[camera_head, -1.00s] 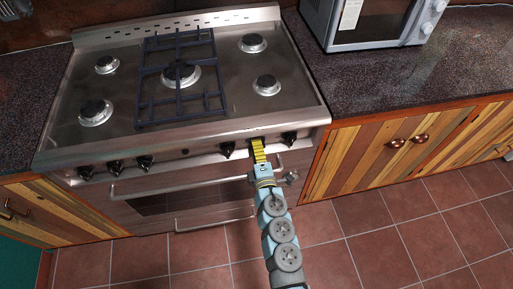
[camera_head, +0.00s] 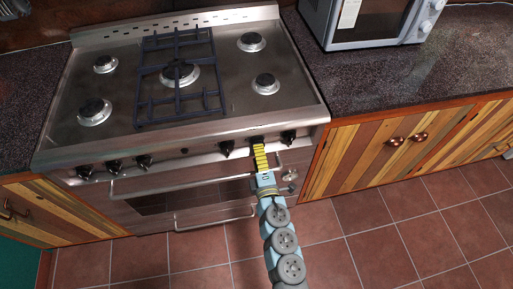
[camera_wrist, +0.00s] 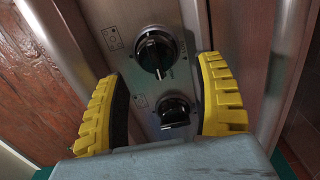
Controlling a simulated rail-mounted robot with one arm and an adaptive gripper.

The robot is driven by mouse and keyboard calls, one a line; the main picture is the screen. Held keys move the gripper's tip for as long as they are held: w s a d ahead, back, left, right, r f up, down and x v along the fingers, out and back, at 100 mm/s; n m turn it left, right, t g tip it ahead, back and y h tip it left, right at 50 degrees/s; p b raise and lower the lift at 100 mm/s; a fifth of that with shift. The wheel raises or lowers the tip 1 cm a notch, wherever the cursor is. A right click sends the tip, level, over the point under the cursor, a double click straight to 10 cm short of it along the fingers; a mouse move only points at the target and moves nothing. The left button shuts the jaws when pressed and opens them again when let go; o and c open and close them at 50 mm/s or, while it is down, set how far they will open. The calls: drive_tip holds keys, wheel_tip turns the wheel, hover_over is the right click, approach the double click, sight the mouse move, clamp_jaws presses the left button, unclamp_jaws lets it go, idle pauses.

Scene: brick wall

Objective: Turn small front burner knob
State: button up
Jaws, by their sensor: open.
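The stove's front panel (camera_head: 205,152) carries a row of black knobs. One knob (camera_head: 257,140) is just beyond my gripper (camera_head: 259,148), with another knob (camera_head: 227,149) to its left and one (camera_head: 289,138) to its right. In the wrist view my open gripper (camera_wrist: 165,70) has yellow ribbed fingers wide apart. A round black knob (camera_wrist: 155,52) shows ahead between the fingertips, and a second black knob (camera_wrist: 174,111) shows lower, between the fingers in the picture. No contact shows. The small front right burner (camera_head: 266,84) is on the cooktop. Which knob belongs to it I cannot tell.
An oven door handle (camera_head: 180,184) runs below the knobs. A dark grate (camera_head: 180,102) covers the middle burner. A microwave (camera_head: 368,22) stands on the right counter. Wooden cabinets (camera_head: 400,145) flank the stove, and the tiled floor (camera_head: 360,215) in front is clear.

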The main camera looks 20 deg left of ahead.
drive_tip(key=shift+v, duration=2.5)
drive_tip(key=shift+a+r, duration=0.1)
drive_tip(key=shift+r, duration=0.05)
